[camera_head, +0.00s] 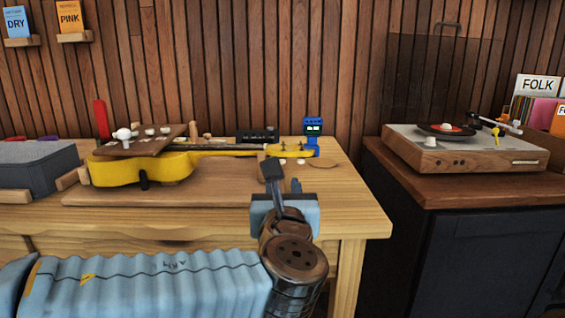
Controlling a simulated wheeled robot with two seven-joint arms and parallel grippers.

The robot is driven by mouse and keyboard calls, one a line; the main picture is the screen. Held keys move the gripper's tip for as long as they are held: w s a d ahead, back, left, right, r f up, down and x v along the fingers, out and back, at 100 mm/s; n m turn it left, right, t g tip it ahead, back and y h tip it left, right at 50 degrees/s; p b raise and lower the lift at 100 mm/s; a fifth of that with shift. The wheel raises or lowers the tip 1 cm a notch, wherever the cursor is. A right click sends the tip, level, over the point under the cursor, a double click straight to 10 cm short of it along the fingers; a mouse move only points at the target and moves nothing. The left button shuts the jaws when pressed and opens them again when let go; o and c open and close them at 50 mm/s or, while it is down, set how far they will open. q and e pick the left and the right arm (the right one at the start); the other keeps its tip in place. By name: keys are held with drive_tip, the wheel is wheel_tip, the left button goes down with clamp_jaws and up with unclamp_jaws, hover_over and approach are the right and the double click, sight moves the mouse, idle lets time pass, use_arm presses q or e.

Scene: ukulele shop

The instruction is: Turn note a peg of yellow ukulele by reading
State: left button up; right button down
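A yellow ukulele (150,168) lies on the wooden workbench with its neck pointing right. Its yellow headstock (288,151) is at the bench's right end, with small pale pegs beside it. A blue clip-on tuner (313,131) stands at the headstock's tip; its small lit display is too small to read. My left gripper (283,178) is in front of and below the headstock, apart from it. Its two fingers are separated and nothing shows between them. My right gripper is not in view.
A wooden board (120,194) lies under the ukulele on the workbench (360,212). A grey box (37,165) stands at the left. A turntable (462,152) sits on a dark cabinet at the right, across a gap. A slatted wall closes the back.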

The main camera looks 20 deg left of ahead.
sight(282, 162)
use_arm(q)
drive_tip(key=x, duration=1.3)
drive_tip(key=shift+f+p, duration=0.15)
drive_tip(key=shift+p, duration=0.2)
clamp_jaws()
